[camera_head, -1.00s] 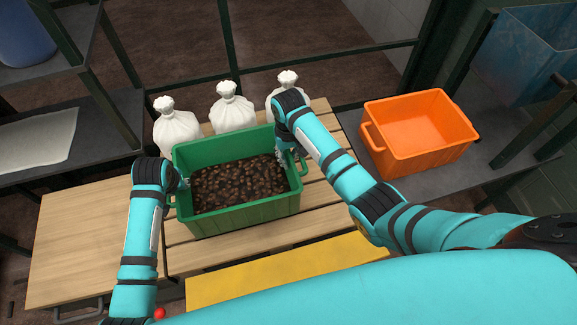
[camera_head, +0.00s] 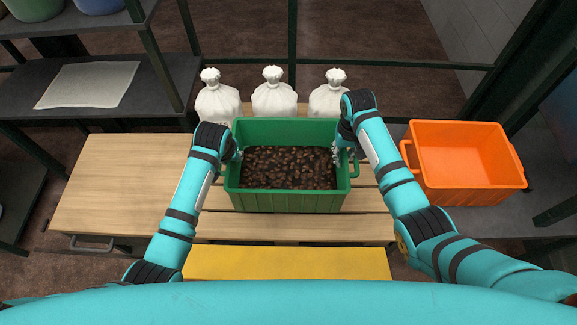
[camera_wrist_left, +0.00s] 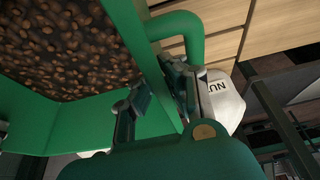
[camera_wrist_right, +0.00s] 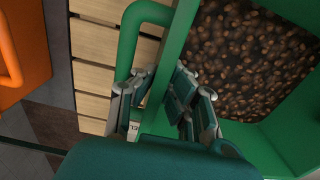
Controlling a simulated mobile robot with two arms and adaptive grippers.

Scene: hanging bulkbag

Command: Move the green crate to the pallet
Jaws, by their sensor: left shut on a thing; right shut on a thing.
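The green crate (camera_head: 287,201), full of brown nuts or beans, is upright over the slatted wooden pallet (camera_head: 368,228) in the head view. I cannot tell whether its base touches the slats. My left gripper (camera_head: 236,154) is shut on the crate's left wall; its fingers straddle the green rim in the left wrist view (camera_wrist_left: 160,88). My right gripper (camera_head: 342,152) is shut on the right wall, with fingers on both sides of the rim in the right wrist view (camera_wrist_right: 157,90). The arms partly hide the crate's sides.
Three white tied sacks (camera_head: 273,98) stand behind the crate. An orange crate (camera_head: 463,160) sits at the right. A plain wooden surface (camera_head: 125,185) lies clear at the left. A yellow strip (camera_head: 288,263) is in front. A dark shelf (camera_head: 150,98) stands back left.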

